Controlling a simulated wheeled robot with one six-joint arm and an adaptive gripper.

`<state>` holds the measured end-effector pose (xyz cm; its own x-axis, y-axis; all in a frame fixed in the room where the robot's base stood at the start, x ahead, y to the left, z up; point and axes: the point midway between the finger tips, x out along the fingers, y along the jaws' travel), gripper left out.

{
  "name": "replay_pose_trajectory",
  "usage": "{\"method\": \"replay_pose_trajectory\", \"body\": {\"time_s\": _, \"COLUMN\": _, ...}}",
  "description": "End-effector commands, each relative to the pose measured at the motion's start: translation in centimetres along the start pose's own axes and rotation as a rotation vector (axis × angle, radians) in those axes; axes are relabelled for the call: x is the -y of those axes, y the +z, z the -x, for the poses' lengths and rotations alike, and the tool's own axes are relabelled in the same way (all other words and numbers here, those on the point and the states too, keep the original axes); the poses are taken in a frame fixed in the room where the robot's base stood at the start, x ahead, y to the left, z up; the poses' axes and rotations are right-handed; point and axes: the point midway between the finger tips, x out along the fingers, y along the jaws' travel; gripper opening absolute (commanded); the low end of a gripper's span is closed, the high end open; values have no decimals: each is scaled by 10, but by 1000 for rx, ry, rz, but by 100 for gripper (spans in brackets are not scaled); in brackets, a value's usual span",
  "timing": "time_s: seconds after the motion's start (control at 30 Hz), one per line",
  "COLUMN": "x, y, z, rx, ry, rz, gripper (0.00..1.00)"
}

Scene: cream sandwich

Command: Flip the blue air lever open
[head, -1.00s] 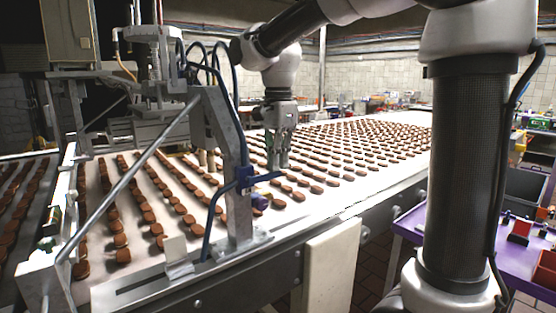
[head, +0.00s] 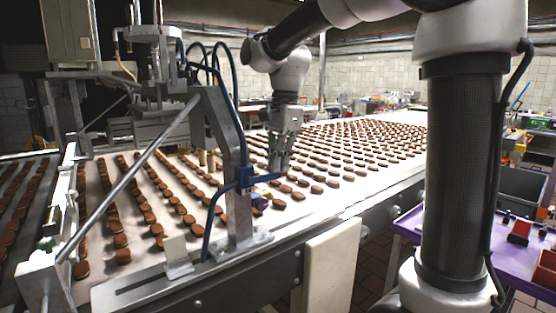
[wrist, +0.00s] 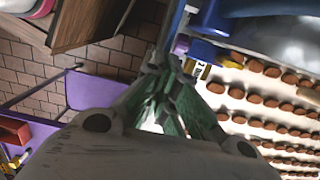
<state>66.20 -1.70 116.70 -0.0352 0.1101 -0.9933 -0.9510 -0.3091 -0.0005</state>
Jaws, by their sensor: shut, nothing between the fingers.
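The blue air lever (head: 266,178) sticks out to the right from a blue valve (head: 243,178) on the grey metal post beside the conveyor. My gripper (head: 279,173) points down at the lever's outer end, with its fingertips overlapping that end in the head view. I cannot tell whether they touch it. The fingers are shut with nothing between them. In the wrist view my gripper (wrist: 168,68) shows its green-grey fingers together, and the blue valve parts (wrist: 205,48) are just to the right of the tips.
The conveyor (head: 330,205) carries many rows of brown biscuits behind the lever. Blue hoses (head: 213,215) and a slanted metal bar (head: 135,180) are near the post. A purple table (head: 470,255) with bins stands at the right.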

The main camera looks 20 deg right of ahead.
Motion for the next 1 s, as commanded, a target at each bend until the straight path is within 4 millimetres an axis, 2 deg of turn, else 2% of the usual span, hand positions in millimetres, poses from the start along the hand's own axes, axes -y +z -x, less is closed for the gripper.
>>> {"method": "replay_pose_trajectory", "body": {"time_s": 0.27, "x": 0, "y": -7, "z": -11, "rx": 135, "ry": 1, "rz": -6, "gripper": 0}}
{"method": "replay_pose_trajectory", "body": {"time_s": 0.6, "x": 0, "y": -12, "z": -38, "rx": 451, "ry": 1, "rz": -8, "gripper": 0}}
{"method": "replay_pose_trajectory", "body": {"time_s": 1.0, "x": 0, "y": -6, "z": -70, "rx": 834, "ry": 2, "rz": -6, "gripper": 0}}
